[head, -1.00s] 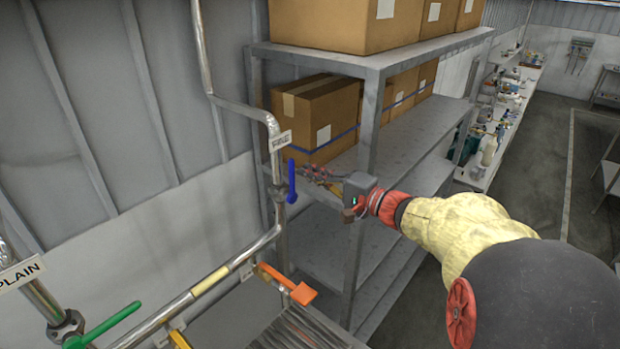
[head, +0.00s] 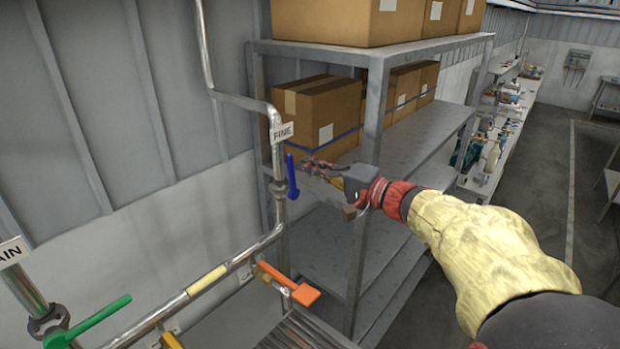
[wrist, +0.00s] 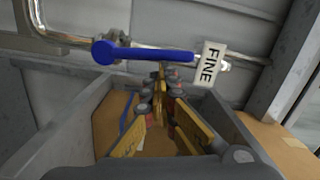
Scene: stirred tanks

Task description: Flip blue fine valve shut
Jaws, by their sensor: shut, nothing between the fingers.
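The blue valve handle (head: 291,176) sits on the vertical steel pipe below the FINE label (head: 282,132). It points upward, roughly in line with the pipe. In the wrist view the blue handle (wrist: 140,54) lies across the picture just beyond the fingertips, with the FINE label (wrist: 209,62) at its right end. My gripper (head: 306,163) is just right of the handle's upper part, fingers shut with nothing between them. In the wrist view the closed fingertips (wrist: 160,78) reach close to the handle's middle; I cannot tell whether they touch it.
A grey shelf (head: 415,140) with cardboard boxes (head: 318,115) stands right behind my gripper. An orange handle (head: 304,294) and a green handle (head: 101,315) are on the lower pipework. A grey corrugated wall (head: 90,100) is behind the pipe.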

